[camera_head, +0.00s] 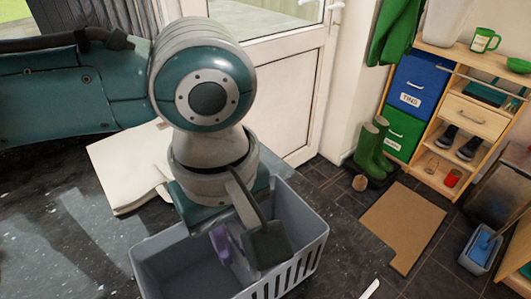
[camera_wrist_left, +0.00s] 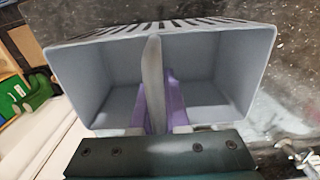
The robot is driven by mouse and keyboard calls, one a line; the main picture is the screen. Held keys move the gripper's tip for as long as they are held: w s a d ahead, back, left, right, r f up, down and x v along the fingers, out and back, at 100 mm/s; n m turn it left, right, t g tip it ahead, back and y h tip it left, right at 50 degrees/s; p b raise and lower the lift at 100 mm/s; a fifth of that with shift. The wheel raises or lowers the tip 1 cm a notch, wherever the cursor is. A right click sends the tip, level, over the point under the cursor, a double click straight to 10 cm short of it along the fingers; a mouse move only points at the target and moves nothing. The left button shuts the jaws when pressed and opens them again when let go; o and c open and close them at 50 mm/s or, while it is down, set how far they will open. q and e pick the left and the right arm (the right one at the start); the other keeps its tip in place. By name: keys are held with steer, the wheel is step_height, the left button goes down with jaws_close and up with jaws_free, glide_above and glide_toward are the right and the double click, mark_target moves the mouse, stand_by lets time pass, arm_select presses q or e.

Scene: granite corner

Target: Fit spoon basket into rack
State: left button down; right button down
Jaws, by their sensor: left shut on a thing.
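The spoon basket is a grey plastic two-part basket (camera_head: 308,255) with slotted sides, at the bottom centre of the head view. It fills the upper middle of the left wrist view (camera_wrist_left: 215,42), open side towards the camera. My left gripper (camera_head: 243,242) reaches down into the basket from above. In the left wrist view its purple-padded fingers (camera_wrist_left: 157,100) sit on both sides of the basket's pale middle divider, shut on it. Whether the basket rests on the dark top or hangs above it I cannot tell. I cannot make out a rack. My right gripper is out of view.
A dark speckled worktop (camera_head: 85,235) lies left of the basket. A pale flat board or slab (camera_head: 125,170) lies behind it. A white door (camera_head: 290,90), green boots (camera_head: 373,150) and a wooden shelf unit (camera_head: 455,115) stand beyond on the floor. A brown mat (camera_head: 402,225) lies at right.

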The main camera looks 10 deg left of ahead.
arm_select(q)
step_height(320, 180, up, 18)
steer(key=r+p, duration=0.1)
steer(key=p, duration=0.2)
steer(key=w+a+r+m, duration=0.2)
steer(key=a+r+m, duration=0.6)
steer(key=r+m, duration=0.1)
steer(key=s+r+p, duration=0.3)
steer(key=r+p, duration=1.2)
steer(key=p, duration=0.1)
steer(key=s+r+p, duration=0.3)
steer(key=r+p, duration=1.2)
steer(key=p, duration=0.2)
steer(key=shift+r+m, duration=0.3)
